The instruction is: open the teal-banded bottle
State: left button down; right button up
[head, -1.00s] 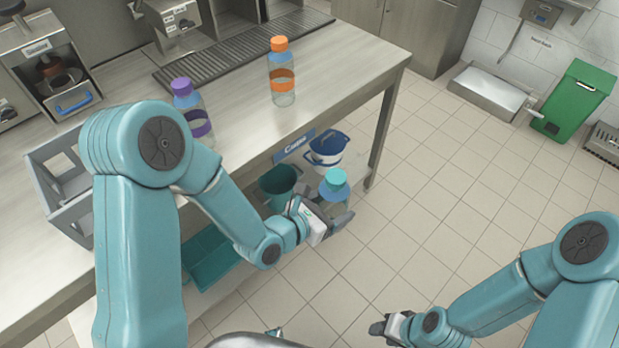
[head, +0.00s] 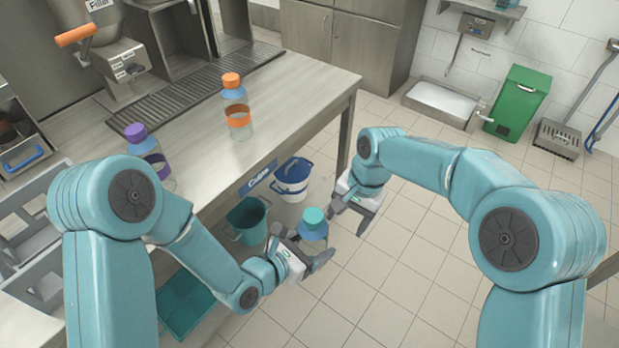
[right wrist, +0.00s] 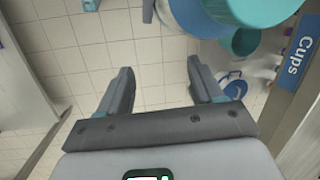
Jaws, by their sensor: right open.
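The bottle with a teal cap (head: 313,216) and blue shoulder is upright in front of the counter, held off the floor. My left gripper (head: 299,244) is shut on its body, one finger on each side. The gripper and its fingers hide much of the lower body, so I cannot make out the band. My right gripper (head: 347,218) is open and empty, just right of the cap and apart from it. In the right wrist view the open fingers (right wrist: 160,88) have only floor between them, and part of the bottle (right wrist: 194,17) shows at the top edge.
A purple-capped bottle (head: 148,150) and an orange-capped bottle (head: 236,108) stand on the steel counter (head: 300,85). Below are a teal bin (head: 247,222), a blue-and-white bucket (head: 291,181) and a "Cups" sign (head: 257,180).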

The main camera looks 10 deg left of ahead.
aim_at(309, 213)
jog(key=s+a+r, duration=0.1)
jog(key=a+r, duration=0.1)
jog(key=r, duration=0.3)
jog(key=s+a+r+h, duration=0.1)
jog(key=a+r, duration=0.2)
jog(key=r, duration=0.2)
jog(key=s+a+r+m+h, duration=0.1)
jog(key=s+a+r, duration=0.1)
jog(key=r, duration=0.3)
jog(key=shift+a+r+t, duration=0.35)
jog(key=shift+a+t, duration=0.05)
jog(key=shift+f, duration=3.85)
